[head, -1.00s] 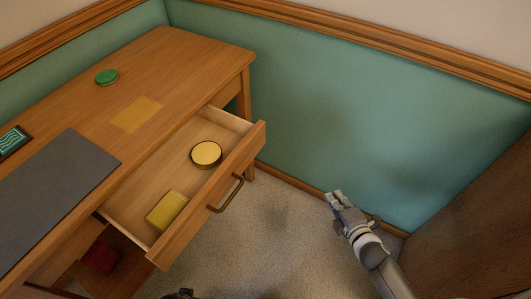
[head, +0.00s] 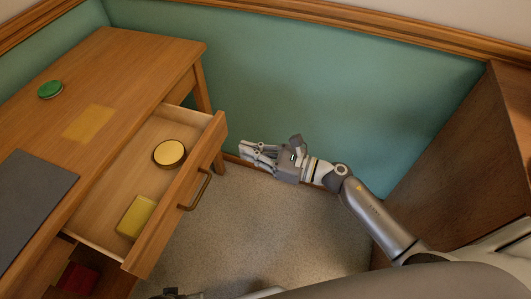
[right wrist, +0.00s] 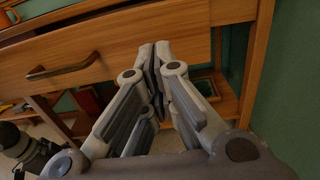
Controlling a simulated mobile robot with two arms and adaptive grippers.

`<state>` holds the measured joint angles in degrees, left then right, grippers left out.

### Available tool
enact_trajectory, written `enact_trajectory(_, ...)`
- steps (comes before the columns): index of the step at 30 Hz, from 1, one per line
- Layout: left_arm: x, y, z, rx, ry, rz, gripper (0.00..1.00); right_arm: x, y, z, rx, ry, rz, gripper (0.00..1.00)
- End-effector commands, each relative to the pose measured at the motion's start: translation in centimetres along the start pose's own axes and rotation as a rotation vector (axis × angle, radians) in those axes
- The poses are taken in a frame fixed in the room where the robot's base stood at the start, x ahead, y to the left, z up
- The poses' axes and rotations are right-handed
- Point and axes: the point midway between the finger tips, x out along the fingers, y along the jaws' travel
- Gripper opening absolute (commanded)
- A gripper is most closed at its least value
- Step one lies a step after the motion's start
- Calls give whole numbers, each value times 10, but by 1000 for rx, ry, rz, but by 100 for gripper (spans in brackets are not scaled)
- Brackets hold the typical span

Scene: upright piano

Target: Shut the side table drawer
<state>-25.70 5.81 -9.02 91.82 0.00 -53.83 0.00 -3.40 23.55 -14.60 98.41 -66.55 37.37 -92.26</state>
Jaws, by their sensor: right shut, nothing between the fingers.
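The side table (head: 150,60) has its drawer (head: 105,200) pulled well out. The drawer front (head: 165,215) bears a dark bronze handle (head: 197,190). A round yellow-topped tin (head: 169,153) and a yellow block (head: 136,216) lie inside. My right gripper (head: 243,150) is shut and empty, right of the drawer front's far end, apart from it in the head view. In the right wrist view, its fingertips (right wrist: 155,52) point at the drawer front (right wrist: 115,50), right of the handle (right wrist: 62,68). A dark tip of what seems my left gripper (head: 172,294) shows at the bottom edge.
A green round object (head: 50,89), a yellow square (head: 88,123) and a dark grey mat (head: 35,205) lie on the tabletop. A red object (head: 78,277) sits below the drawer. A brown wooden piece (head: 455,150) stands at right. Carpet (head: 270,220) before the drawer is clear.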

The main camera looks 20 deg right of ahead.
Motion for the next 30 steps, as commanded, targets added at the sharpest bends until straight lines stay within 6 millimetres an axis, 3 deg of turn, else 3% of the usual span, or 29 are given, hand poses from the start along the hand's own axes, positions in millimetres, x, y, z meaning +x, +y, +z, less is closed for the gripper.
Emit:
enact_trajectory(6, 10, 1, 9, 2, -7, 1, 100, 43, 0, 2, 2, -2, -1, 0)
enact_trajectory(12, 16, 1, 14, 3, -9, 1, 100, 64, 0, 1, 2, -1, 0, 0)
enact_trajectory(30, 18, 1, 15, 3, -13, 1, 100, 71, 0, 0, 2, 0, -1, 0)
